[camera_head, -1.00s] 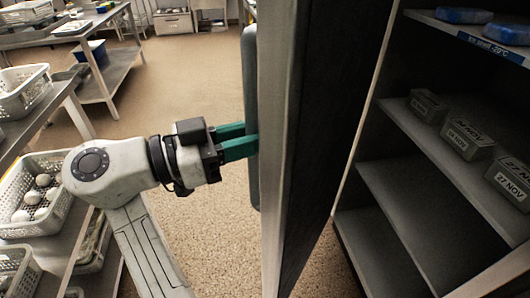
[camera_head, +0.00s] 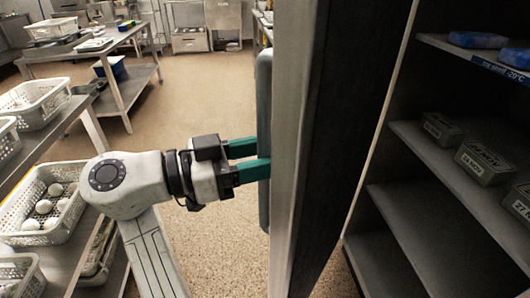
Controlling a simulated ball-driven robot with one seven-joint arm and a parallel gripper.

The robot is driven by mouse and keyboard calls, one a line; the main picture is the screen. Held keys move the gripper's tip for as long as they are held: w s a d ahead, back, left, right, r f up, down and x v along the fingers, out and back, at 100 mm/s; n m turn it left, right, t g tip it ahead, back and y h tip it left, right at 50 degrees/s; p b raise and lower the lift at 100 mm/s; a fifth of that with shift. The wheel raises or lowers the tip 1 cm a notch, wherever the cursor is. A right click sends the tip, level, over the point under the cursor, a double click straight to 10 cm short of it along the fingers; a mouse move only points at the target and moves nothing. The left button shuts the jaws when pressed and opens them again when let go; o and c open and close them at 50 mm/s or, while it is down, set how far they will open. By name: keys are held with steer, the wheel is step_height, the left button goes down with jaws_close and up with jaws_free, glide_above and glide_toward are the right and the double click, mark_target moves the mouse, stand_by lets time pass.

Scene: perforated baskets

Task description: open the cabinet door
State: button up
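The cabinet door (camera_head: 342,130) stands well open, seen nearly edge-on, with its dark inner face to the right. A long grey vertical handle (camera_head: 264,85) is on its outer, left side. My gripper (camera_head: 262,160) reaches the handle from the left with two green fingers. The fingers are parallel with a gap between them. The near finger overlaps the handle and the far one ends at its edge. Whether they press on the handle cannot be told. The cabinet (camera_head: 398,225) is open on the right, its shelves in view.
Cabinet shelves hold grey labelled boxes (camera_head: 484,163) and blue packs (camera_head: 474,40). At left, a steel table (camera_head: 75,112) and lower shelf carry white perforated baskets (camera_head: 28,235), one with eggs, close to my arm. Brown floor (camera_head: 205,85) is free between table and door.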

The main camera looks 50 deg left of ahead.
steer(key=v, duration=1)
steer(key=shift+s, duration=0.2)
steer(key=shift+a, duration=0.1)
